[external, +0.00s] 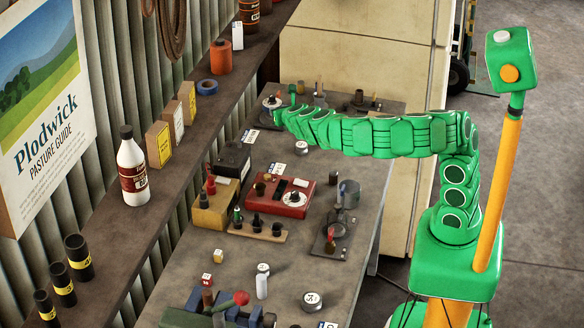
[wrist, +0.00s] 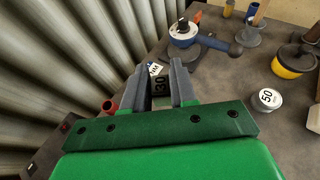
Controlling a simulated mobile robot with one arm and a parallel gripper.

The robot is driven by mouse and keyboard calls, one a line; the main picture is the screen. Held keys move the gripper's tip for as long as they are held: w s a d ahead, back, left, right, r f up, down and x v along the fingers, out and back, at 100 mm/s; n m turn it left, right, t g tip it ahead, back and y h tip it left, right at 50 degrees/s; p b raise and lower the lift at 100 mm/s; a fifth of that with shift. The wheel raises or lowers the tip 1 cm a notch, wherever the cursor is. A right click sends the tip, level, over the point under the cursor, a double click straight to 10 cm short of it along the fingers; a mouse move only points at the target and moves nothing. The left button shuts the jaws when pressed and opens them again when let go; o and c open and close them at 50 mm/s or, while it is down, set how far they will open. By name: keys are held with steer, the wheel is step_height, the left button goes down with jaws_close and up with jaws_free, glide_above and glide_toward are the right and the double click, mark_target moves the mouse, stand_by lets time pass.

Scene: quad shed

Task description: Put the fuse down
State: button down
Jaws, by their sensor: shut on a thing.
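My gripper (wrist: 163,80) is shut on a small dark piece (wrist: 160,88) with pale digits that look like 30. I take this piece to be the fuse; the fingers hide most of it. In the external view my gripper (external: 278,119) is at the left end of the outstretched green arm, over the far part of the grey bench (external: 205,255). The fuse cannot be made out there. I cannot tell whether it touches the bench.
A white tag (wrist: 154,68) lies just beyond my fingers. A blue-and-white device (wrist: 184,34) stands past it. A yellow-and-dark pot (wrist: 291,64) and a disc marked 50 (wrist: 267,98) are to the right. A red box with a dial (external: 280,196) stands mid-bench.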

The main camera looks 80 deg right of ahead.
steer(key=w+a+r+n+t+y, duration=0.4)
steer(key=w+a+n+y, duration=0.25)
steer(key=a, duration=0.35)
step_height(320, 180, up, 5)
glide_above(227, 243)
steer(key=shift+h, duration=0.45)
step_height(227, 243, down, 23)
steer(key=shift+d+f, duration=0.1)
steer(key=shift+f, duration=0.1)
stand_by(1.3)
steer(key=c, duration=1.2)
jaws_free()
steer(key=shift+f, duration=0.1)
